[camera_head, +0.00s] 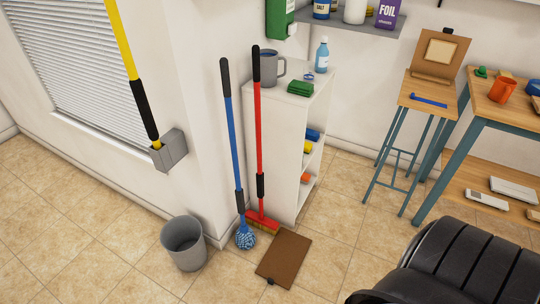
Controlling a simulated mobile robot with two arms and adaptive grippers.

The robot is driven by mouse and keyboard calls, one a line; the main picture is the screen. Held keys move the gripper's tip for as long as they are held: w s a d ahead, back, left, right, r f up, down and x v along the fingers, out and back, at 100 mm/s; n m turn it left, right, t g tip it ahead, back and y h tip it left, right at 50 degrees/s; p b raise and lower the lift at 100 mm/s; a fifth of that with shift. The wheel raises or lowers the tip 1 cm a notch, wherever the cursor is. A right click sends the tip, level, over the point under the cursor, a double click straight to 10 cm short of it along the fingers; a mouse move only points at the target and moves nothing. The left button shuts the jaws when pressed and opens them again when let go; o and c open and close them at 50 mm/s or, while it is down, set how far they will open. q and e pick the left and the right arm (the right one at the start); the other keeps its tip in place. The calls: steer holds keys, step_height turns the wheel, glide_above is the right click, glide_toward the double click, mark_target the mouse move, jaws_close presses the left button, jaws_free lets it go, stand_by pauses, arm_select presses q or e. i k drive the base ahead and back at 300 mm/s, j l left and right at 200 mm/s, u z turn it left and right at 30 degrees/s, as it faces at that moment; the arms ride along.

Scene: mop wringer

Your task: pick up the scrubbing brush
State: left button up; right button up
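I cannot tell for sure which thing is the scrubbing brush. A red-handled long brush (258,130) leans upright against the white cabinet, its wide head (262,222) with yellowish bristles on the floor. Beside it, a blue-handled mop (233,150) stands with a blue strand head (245,237) on the floor. A small green block (300,88) lies on the cabinet top, and a blue handled tool (429,101) lies on the stool; both are too small to identify. Neither of my grippers shows in the head view.
A grey bin (184,247) and a brown clipboard (284,258) are on the floor near the brush head. The white cabinet (284,140) holds a grey mug (268,70). A wooden stool (422,96) and a black chair (465,265) stand right. Floor at left is clear.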

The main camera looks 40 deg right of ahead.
mark_target(305, 178)
steer(key=i+l+u, duration=0.1)
steer(key=l+u, duration=0.25)
steer(key=l, duration=1.25)
steer(key=k+l+u, duration=0.1)
steer(key=l+u, duration=0.2)
steer(key=l, duration=1.3)
